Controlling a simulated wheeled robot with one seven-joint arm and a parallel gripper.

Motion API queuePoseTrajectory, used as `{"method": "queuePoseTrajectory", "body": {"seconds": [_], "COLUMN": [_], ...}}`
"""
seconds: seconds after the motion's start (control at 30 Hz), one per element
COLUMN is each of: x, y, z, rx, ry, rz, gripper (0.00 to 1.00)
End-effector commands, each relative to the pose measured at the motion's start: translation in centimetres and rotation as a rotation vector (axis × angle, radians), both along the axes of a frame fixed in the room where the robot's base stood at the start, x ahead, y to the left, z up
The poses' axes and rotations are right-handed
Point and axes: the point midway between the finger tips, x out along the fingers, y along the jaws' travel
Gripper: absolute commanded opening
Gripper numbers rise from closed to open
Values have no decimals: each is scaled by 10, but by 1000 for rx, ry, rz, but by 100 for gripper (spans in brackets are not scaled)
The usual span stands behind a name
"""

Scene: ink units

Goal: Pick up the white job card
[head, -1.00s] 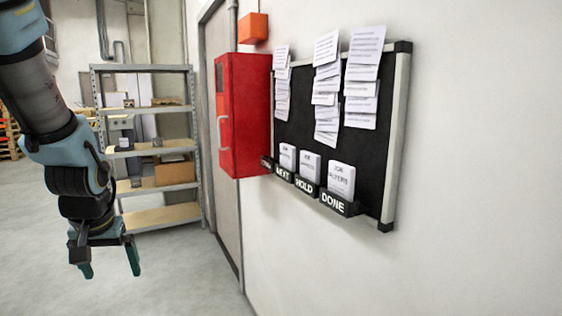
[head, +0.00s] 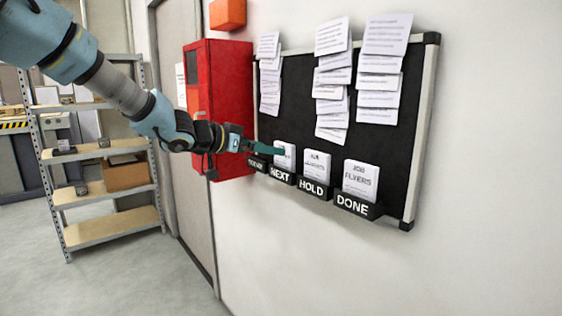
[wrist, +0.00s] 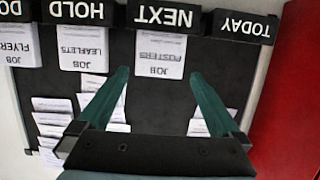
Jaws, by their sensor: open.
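Three white job cards stand in labelled holders along the bottom of a black board. The POSTERS card (wrist: 160,55) is in the NEXT holder (wrist: 165,17), the LEAFLETS card (head: 317,164) in the HOLD holder (head: 313,188), and the FLYERS card (head: 360,181) in the DONE holder (head: 355,206). My gripper (wrist: 158,74) is open and empty. In the wrist view, which is upside down, its green fingertips lie either side of the POSTERS card's lower part of the picture. In the head view my gripper (head: 272,150) overlaps that card (head: 285,156); I cannot tell whether they touch.
The TODAY holder (wrist: 241,27) shows no card. Overlapping paper sheets (head: 380,70) hang on the black board (head: 300,110) above the holders. A red cabinet (head: 224,90) is on the wall close to the board's left. A metal shelf (head: 110,233) stands farther left.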

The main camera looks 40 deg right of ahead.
Motion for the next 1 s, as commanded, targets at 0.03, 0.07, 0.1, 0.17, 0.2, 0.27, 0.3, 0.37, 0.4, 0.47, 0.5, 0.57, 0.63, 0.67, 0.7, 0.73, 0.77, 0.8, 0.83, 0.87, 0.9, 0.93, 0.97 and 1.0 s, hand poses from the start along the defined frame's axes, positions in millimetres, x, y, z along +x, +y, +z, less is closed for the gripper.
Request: {"method": "queuePoseTrajectory", "body": {"seconds": [0.03, 0.07, 0.1, 0.17, 0.2, 0.27, 0.3, 0.37, 0.4, 0.47, 0.5, 0.57, 0.63, 0.67, 0.7, 0.73, 0.77, 0.8, 0.83, 0.87, 0.9, 0.93, 0.97, 1.0], "x": [-1, -1, -1, -1, -1, -1, -2, -4, -4, -5, -4, -5, -5, -5, -4, -4, -4, -4, -4, -4, -4, -4, -4, -4], "y": [-7, -10, -13, -16, -18, -23, -27, -35, -41, -50, -55, -61, -65, -66, -67, -67, -67, -66, -66, -66, -66, -66, -66, -66], "z": [-2, -3, -4, -6, -6, -7, -9, -12, -14, -17, -19, -21, -22, -23, -23, -23, -23, -23, -23, -23, -23, -23, -23, -23], "rx": [-1, -1, 0, 2, 1, 1, 1, 2, 1, 2, 2, 2, 2, 2, 3, 3, 3, 3, 3, 3, 3, 3, 3, 3], "ry": [2, 0, 0, 1, 1, 1, 0, 3, 2, 2, 1, 1, -1, -2, -2, -2, -2, -2, -2, -2, -2, -2, -2, -2], "rz": [-2, -1, -1, 1, 1, 1, 0, 0, 1, 1, 2, 1, 2, 3, 3, 4, 4, 4, 4, 4, 4, 4, 4, 4], "gripper": [100, 100, 100, 100, 100, 100, 100, 100, 100, 100, 100, 100, 100, 100, 100, 100, 100, 100, 100, 100, 98, 94, 91, 86]}}
